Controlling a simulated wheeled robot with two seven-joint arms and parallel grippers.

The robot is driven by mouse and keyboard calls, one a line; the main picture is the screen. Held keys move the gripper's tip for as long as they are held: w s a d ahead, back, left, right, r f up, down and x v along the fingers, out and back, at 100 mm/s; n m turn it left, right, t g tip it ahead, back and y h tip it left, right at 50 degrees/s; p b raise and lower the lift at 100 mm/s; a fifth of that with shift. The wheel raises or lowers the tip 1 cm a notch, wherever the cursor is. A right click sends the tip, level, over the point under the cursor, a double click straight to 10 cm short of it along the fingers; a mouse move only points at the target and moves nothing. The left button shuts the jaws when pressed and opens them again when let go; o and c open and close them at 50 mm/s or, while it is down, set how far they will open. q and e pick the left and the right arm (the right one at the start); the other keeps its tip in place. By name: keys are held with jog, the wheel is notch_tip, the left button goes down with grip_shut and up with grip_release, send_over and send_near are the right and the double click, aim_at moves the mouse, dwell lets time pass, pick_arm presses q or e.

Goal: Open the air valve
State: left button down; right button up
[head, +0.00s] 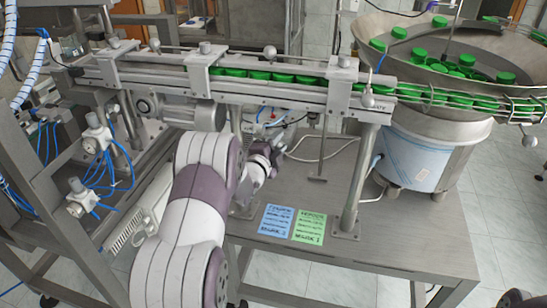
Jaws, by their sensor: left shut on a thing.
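My left arm reaches in from the bottom, under the conveyor. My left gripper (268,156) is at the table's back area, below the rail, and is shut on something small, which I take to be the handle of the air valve. The valve is mostly hidden behind the gripper and wrist, so I cannot tell its handle's angle. Some blue tubing and small fittings (271,117) show just above the gripper. My right gripper is not in view.
A conveyor rail (150,72) with green caps (260,75) runs above the gripper. A steel post (357,185) and a round bowl feeder (420,150) stand to the right. Blue (276,219) and green (309,226) cards lie on the table (400,245). Regulators with blue hoses (97,137) are left.

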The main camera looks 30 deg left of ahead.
pick_arm(q)
jog(key=s+a+f+m+g+y+b, duration=0.1)
jog(key=a+f+m+b, duration=0.4)
jog(key=m+b, duration=0.7)
jog(key=shift+s+a+g+y+b, duration=0.2)
jog(key=shift+a+g+y+b, duration=0.5)
jog(key=shift+b, duration=5.1)
jog(key=shift+d+m, duration=0.25)
jog(key=shift+m, duration=0.05)
jog(key=c, duration=0.8)
grip_release()
jog(key=shift+s+r, duration=0.1)
jog(key=shift+r, duration=0.05)
jog(key=v, duration=1.2)
jog(key=shift+s+d, duration=0.2)
jog(key=shift+s, duration=0.1)
